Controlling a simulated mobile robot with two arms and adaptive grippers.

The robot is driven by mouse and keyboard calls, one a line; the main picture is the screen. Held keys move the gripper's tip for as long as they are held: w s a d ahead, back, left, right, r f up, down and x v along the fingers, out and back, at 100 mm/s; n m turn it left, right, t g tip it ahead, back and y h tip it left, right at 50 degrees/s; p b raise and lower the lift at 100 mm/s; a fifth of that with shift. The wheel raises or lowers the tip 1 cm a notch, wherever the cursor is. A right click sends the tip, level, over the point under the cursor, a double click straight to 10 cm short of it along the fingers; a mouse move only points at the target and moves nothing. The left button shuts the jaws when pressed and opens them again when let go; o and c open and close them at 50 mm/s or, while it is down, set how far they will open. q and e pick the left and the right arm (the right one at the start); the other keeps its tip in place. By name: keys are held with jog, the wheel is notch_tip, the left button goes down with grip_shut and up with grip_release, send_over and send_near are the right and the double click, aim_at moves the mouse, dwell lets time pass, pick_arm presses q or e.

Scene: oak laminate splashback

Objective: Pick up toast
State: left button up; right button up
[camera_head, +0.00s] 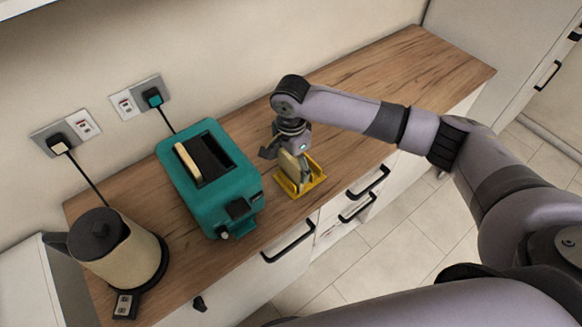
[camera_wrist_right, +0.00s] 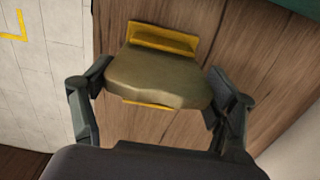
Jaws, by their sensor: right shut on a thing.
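A slice of toast (camera_head: 290,165) stands upright in a yellow holder (camera_head: 316,180) on the wooden counter, right of the toaster. My right gripper (camera_head: 285,152) is over the holder and shut on this toast. In the right wrist view the toast (camera_wrist_right: 160,78) sits between the two fingers (camera_wrist_right: 160,95), with the yellow holder (camera_wrist_right: 163,40) behind and below it. Whether the toast still touches the holder I cannot tell. Another slice of toast (camera_head: 188,162) sticks up from one slot of the teal toaster (camera_head: 215,190). My left gripper is not in view.
A cream kettle (camera_head: 135,255) with a dark lid stands at the left end of the counter. Wall sockets with plugs (camera_head: 60,145) and cords are behind. The counter (camera_head: 400,65) is clear toward the far right. Drawers with black handles (camera_head: 290,240) are along the front.

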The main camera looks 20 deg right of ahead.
jog(key=shift+r, duration=0.5)
notch_tip(320, 180, up, 19)
jog(key=b, duration=0.2)
dwell(0.4)
